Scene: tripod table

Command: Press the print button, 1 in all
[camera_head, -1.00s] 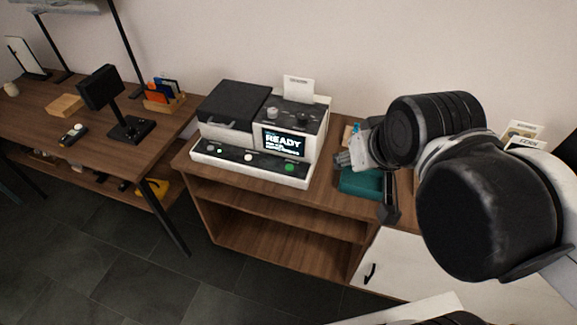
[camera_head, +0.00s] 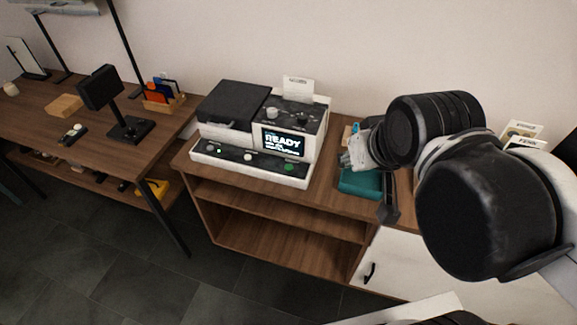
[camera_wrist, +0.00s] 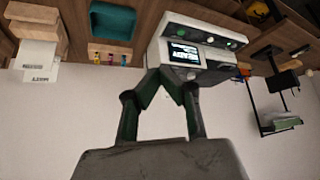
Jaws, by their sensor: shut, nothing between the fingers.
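The white and black printing machine (camera_head: 245,172) stands on the wooden cabinet, with a screen (camera_head: 283,142) reading READY. Its sloped front strip carries a green button (camera_head: 289,168), a white button (camera_head: 248,157) and a smaller control (camera_head: 219,150) at left. No print label is readable on them. My gripper (camera_head: 347,158) is to the right of the machine, apart from it, above the teal tray. In the wrist view the machine (camera_wrist: 225,62) appears upside down beyond my gripper (camera_wrist: 170,80), whose fingers are shut and empty. The green button (camera_wrist: 176,31) shows there too.
The teal tray (camera_head: 360,184) sits right of the machine, below my gripper. A card (camera_head: 298,88) stands up at the machine's back. A side table at left holds a black stand (camera_head: 128,128), a card holder (camera_head: 165,104) and a wooden block (camera_head: 66,105). Space in front of the machine is clear.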

